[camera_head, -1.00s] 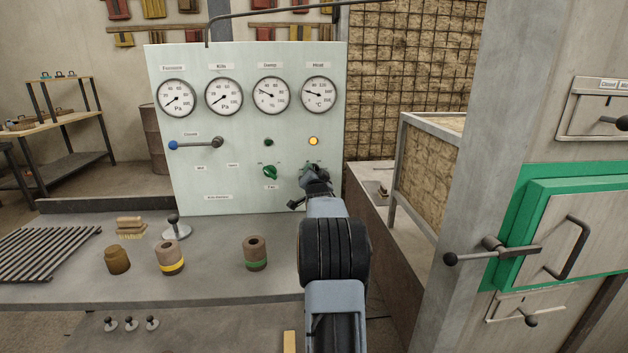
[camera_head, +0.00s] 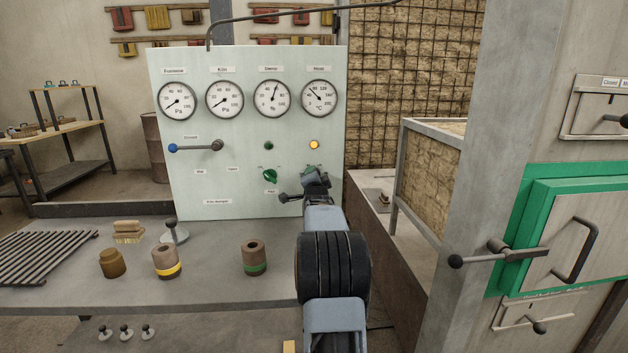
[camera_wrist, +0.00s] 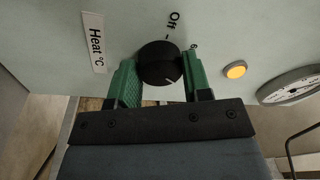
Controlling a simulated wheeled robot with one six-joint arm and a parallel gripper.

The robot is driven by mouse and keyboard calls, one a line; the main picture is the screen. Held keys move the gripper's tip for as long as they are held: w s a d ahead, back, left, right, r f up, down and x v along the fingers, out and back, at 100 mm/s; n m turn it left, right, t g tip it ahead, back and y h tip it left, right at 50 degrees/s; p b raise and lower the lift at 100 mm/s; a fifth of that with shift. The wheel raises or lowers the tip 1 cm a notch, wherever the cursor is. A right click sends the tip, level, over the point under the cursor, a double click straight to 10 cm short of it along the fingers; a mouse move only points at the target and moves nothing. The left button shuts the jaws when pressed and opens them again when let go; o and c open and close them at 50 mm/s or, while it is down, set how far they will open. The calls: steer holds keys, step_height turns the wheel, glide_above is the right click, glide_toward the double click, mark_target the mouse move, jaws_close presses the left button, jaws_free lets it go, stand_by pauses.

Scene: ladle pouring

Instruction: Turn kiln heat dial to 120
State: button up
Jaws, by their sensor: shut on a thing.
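The black heat dial (camera_wrist: 160,62) shows in the wrist view between the green fingers of my gripper (camera_wrist: 161,76), which is shut on it. A short light mark on the dial points to the lower right in that view. A "Heat °C" label (camera_wrist: 95,42) and an "Off" mark sit beside it. In the head view my gripper (camera_head: 315,178) is at the lower right of the pale panel (camera_head: 230,180) and hides the dial. The rightmost round °C gauge (camera_head: 319,98) has its needle pointing to the upper left; its exact reading is too small to tell.
An amber light (camera_head: 314,145) glows above my gripper. A green knob (camera_head: 270,176) and a lever (camera_head: 196,146) are on the panel to the left. Ringed cylinders (camera_head: 255,257) stand on the bench. A grey pillar (camera_head: 490,110) stands to the right.

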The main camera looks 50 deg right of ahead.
steer(key=o, duration=0.7)
steer(key=shift+w+a, duration=0.1)
steer(key=shift+w, duration=0.05)
steer(key=shift+o, duration=1.1)
steer(key=v, duration=1.4)
steer(key=shift+r, duration=0.1)
